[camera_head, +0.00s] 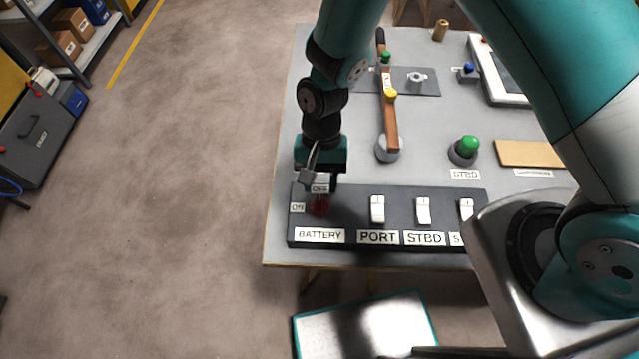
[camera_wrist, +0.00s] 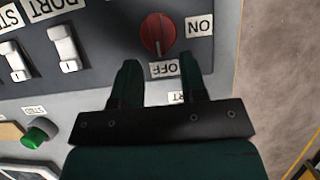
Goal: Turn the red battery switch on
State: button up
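The red battery switch (camera_head: 319,206) is a round knob at the left end of the dark switch panel (camera_head: 350,238), above the BATTERY label. It also shows in the wrist view (camera_wrist: 158,34), where its ridge lines up towards the OFF label (camera_wrist: 164,69). The ON label (camera_wrist: 199,27) lies to its side. My gripper (camera_head: 318,186) is just behind the knob in the head view and partly covers that area. In the wrist view my gripper (camera_wrist: 158,62) is open, its two fingers apart and empty, with the knob just beyond the fingertips.
White rocker switches, PORT (camera_head: 377,209) and STBD (camera_head: 423,211), stand right of the knob. Open floor lies to the left.

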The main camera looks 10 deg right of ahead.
jog(key=shift+x, duration=1.15)
grip_shut()
